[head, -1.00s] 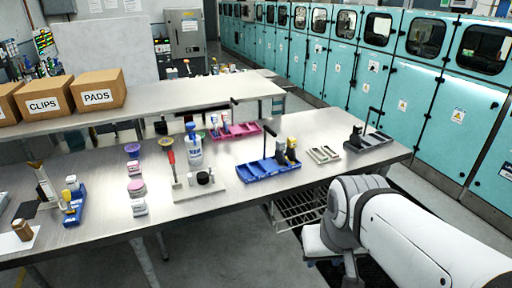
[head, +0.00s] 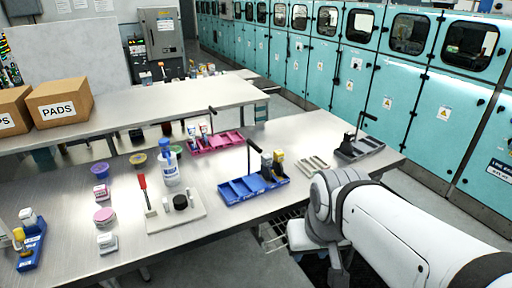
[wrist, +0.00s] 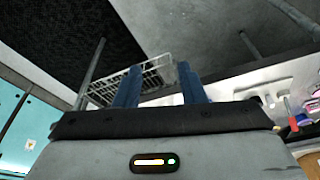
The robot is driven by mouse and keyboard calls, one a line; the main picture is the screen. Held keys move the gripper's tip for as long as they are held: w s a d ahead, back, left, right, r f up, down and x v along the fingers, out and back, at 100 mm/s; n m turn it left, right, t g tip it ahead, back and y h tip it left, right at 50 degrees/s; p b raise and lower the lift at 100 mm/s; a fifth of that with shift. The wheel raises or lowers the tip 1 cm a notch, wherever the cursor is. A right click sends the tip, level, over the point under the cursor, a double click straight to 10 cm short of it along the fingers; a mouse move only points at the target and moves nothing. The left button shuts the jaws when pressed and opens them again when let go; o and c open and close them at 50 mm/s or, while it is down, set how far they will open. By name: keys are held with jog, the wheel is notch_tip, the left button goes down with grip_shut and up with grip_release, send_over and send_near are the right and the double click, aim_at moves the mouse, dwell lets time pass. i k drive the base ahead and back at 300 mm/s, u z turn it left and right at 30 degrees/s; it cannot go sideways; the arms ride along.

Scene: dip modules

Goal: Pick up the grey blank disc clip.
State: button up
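I cannot single out a grey blank disc clip for certain; the small parts are too small to read. A blue divided tray (head: 236,193) on the bench holds a dark grey piece (head: 266,166) and a yellow-topped piece (head: 278,161) at its right end. A dark grey tray (head: 372,146) farther right holds a dark piece (head: 349,141). My gripper (wrist: 159,85) shows in the wrist view with its two blue fingers apart and nothing between them. It is away from the bench parts; the head view shows only my arm at the lower right.
A pale board (head: 160,217) carries a black disc (head: 180,202) and a red-handled tool (head: 143,190). A white bottle (head: 170,173), a pink tray (head: 213,142) and a slotted light piece (head: 313,164) stand nearby. A wire rack (wrist: 135,80) lies beyond my fingers.

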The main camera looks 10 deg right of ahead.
aim_at(267, 161)
jog(key=i, duration=1.1)
jog(key=u, duration=0.05)
